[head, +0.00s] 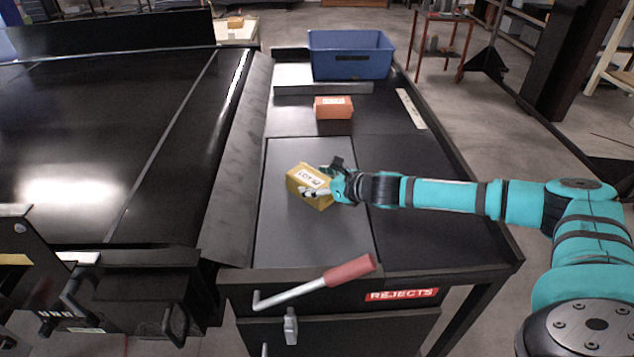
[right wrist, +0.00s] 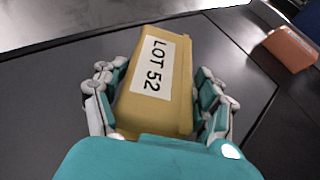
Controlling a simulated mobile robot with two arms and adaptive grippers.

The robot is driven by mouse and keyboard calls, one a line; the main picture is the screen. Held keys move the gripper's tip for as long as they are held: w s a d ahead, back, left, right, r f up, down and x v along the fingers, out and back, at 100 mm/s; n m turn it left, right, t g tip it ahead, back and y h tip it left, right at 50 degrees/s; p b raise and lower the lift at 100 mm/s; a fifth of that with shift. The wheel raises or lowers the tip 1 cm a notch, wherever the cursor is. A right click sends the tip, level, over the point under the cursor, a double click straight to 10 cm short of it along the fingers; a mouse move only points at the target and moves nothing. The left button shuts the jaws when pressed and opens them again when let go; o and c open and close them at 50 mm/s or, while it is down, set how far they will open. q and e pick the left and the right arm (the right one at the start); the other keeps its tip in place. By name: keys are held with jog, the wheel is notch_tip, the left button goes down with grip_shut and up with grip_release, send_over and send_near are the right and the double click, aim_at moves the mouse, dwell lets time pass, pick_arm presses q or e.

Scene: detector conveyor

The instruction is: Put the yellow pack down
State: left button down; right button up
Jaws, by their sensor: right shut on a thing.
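The yellow pack (head: 309,183) carries a white label and is over the dark panel on the left part of the black table top. In the right wrist view the same yellow pack (right wrist: 156,85) shows its label, "LOT 52". My right gripper (head: 333,184) is shut on the yellow pack, coming in from the right. Its two fingers, in the right wrist view (right wrist: 156,100), lie along both sides of the pack. The pack's underside is hidden, so I cannot tell whether it touches the panel. My left gripper is not in view.
An orange pack (head: 333,108) lies farther back on the table, and a blue bin (head: 350,55) stands at the far end. A black conveyor (head: 100,130) runs along the left. A red-handled lever (head: 320,281) and a REJECTS label (head: 402,294) are at the front. The table's right part is clear.

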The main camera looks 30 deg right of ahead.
jog(key=o, duration=1.7)
jog(key=shift+a, duration=0.1)
jog(key=shift+s, duration=0.15)
jog(key=b+v, duration=0.2)
jog(key=v, duration=0.8)
jog(key=shift+s+d+r, duration=0.25)
jog(key=shift+s, duration=0.05)
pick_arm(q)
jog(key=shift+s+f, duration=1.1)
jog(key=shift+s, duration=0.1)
pick_arm(e)
jog(key=shift+s+d+r, duration=0.1)
jog(key=shift+s+r, duration=0.15)
jog(key=shift+s, duration=0.15)
